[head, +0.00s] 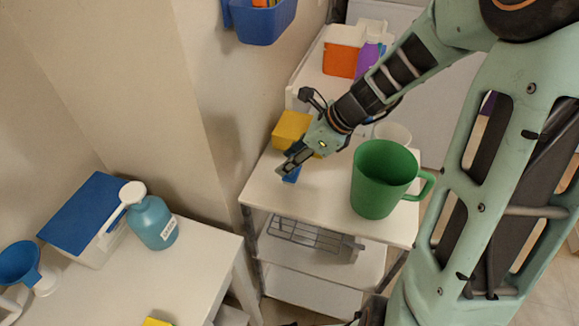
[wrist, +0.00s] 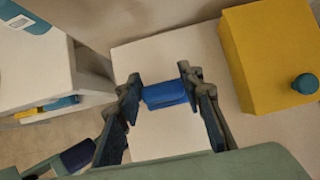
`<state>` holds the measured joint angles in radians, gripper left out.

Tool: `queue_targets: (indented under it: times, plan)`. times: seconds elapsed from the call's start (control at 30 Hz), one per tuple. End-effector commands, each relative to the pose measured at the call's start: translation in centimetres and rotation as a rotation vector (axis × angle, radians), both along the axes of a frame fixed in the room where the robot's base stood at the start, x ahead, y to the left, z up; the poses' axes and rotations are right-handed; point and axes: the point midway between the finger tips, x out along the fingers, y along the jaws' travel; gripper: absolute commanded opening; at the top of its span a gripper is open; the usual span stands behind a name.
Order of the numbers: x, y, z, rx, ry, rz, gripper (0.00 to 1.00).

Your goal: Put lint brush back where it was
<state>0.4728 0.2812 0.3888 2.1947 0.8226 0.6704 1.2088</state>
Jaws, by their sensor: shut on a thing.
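My gripper (head: 287,166) is over the left part of the white shelf unit's top (head: 318,200). It is shut on a small blue thing (head: 291,176), which I take to be the lint brush. In the wrist view the fingertips (wrist: 162,82) press on both ends of the blue lint brush (wrist: 166,94), over the white surface. Only its short blue body shows, and I cannot tell whether its underside touches the shelf top. The yellow box (head: 291,130) stands behind my gripper and is partly hidden by it.
A large green mug (head: 379,180) stands right of my gripper, with a white cup (head: 392,133) behind it. In the wrist view the yellow box (wrist: 270,55) with a blue knob is close on the right. A white table (head: 190,262) with a teal bottle (head: 152,222) stands left, across a gap.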

Motion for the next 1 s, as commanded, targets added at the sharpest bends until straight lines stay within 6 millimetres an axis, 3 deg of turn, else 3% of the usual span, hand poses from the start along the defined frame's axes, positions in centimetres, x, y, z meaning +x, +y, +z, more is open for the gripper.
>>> queue_targets:
  times: [0.13,0.5,0.53,0.6,0.67,1.0]
  plan:
    - [0.0,0.0,-2.2,0.002,0.003,0.000,0.00]
    - [0.0,0.0,-2.6,0.000,0.001,0.001,0.00]
    - [0.0,0.0,-2.5,0.000,0.001,0.001,0.38]
    - [0.0,0.0,-2.5,0.000,0.001,0.001,0.46]
    - [0.0,0.0,-2.5,0.000,0.001,0.001,0.52]
    - [0.0,0.0,-2.0,0.000,0.000,0.000,0.52]
